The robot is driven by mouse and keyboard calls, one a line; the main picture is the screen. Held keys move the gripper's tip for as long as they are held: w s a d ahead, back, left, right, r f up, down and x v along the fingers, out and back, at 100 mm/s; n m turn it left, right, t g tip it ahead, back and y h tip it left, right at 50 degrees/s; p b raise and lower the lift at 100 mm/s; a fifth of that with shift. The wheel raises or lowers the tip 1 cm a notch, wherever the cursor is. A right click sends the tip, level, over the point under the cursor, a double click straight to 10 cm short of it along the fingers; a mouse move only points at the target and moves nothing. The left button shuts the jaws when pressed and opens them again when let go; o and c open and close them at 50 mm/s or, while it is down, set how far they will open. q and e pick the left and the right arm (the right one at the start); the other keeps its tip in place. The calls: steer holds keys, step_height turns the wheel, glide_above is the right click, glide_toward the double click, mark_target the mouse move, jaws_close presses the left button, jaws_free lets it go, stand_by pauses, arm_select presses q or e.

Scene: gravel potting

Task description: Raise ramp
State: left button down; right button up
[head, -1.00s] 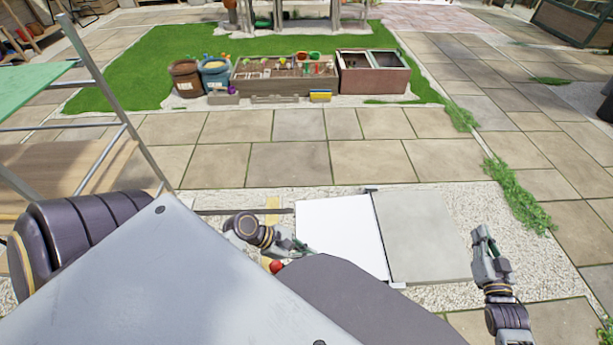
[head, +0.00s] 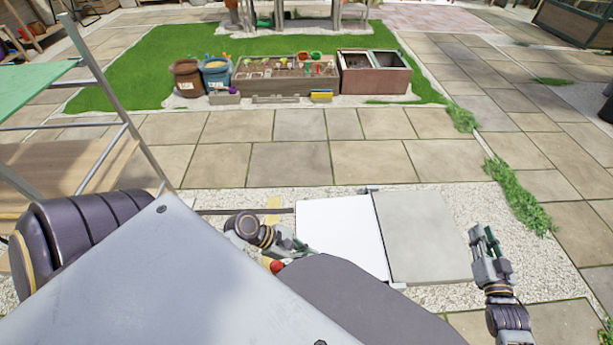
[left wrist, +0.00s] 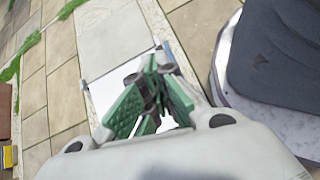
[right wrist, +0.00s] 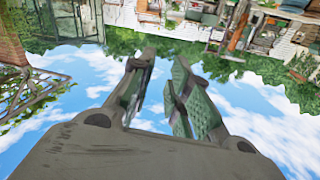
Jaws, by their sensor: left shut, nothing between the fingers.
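A flat white panel (head: 340,236), which looks like the ramp, lies beside a grey slab (head: 422,236) on the gravel. Small dark brackets show at its corners. My left gripper (head: 306,250) is at the panel's left edge, shut and empty; whether it touches the panel I cannot tell. In the left wrist view, its green-padded fingers (left wrist: 155,72) are together over the white panel (left wrist: 108,88). My right gripper (head: 481,234) is just right of the grey slab, open and empty. In the right wrist view, its fingers (right wrist: 163,75) stand apart against the sky.
A red ball-like thing (head: 277,266) is by my left gripper. A metal-framed stand with a green top (head: 35,88) is at the left. Planter boxes (head: 285,86) and pots stand on the grass behind. The paving (head: 290,165) beyond the gravel is clear.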

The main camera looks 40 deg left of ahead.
steer(key=o, duration=0.5)
steer(key=shift+s, duration=0.15)
steer(key=shift+v, duration=5.85)
